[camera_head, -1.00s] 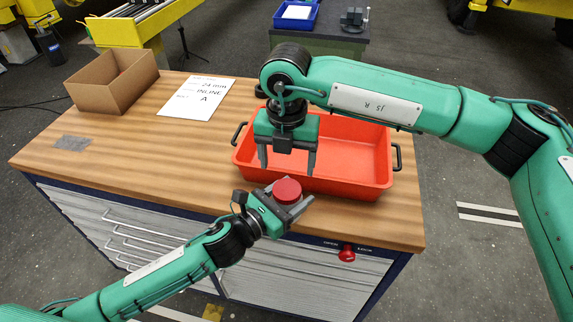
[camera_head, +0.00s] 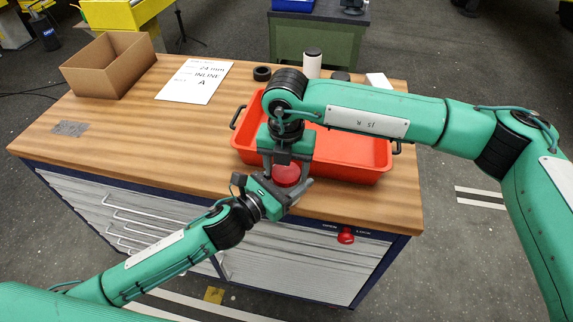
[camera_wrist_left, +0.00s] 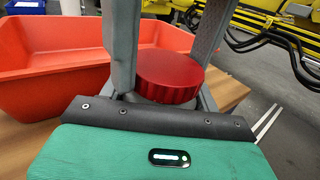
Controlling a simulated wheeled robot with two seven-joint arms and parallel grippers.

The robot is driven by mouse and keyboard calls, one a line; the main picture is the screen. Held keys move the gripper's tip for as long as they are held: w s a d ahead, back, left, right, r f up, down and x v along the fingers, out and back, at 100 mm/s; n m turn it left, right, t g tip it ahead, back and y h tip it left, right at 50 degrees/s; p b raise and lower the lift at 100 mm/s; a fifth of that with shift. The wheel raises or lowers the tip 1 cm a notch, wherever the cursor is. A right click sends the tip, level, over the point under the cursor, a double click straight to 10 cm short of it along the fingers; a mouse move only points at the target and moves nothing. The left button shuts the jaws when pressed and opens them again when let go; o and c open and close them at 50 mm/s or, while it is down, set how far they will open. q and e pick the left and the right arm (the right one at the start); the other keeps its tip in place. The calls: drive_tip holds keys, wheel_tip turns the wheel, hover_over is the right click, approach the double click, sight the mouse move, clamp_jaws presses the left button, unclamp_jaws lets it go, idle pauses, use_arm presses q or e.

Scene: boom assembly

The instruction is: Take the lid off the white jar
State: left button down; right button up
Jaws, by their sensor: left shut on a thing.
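A jar with a ribbed red lid (camera_head: 286,175) is held near the front edge of the bench. The lid also shows in the left wrist view (camera_wrist_left: 170,76), with a little of the pale jar body (camera_wrist_left: 158,99) under it; the rest is hidden. My left gripper (camera_head: 290,190) is shut on the jar body below the lid. My right gripper (camera_head: 287,165) points down from above, its grey fingers on either side of the lid. In the left wrist view the fingers look close to the lid's sides; I cannot tell whether they press on it.
A red tray (camera_head: 350,167) lies just behind the grippers. Behind it stand a white cylinder with a dark top (camera_head: 312,63) and a black ring (camera_head: 262,73). A cardboard box (camera_head: 108,66) and a printed sheet (camera_head: 195,82) are at the left.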

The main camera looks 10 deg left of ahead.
drive_tip(key=c, duration=0.6)
drive_tip(key=shift+n, duration=1.7)
drive_tip(key=o, duration=1.1)
drive_tip(key=shift+c, duration=0.2)
drive_tip(key=shift+a, duration=0.15)
drive_tip(key=shift+s+r, duration=0.1)
drive_tip(key=shift+r, duration=0.05)
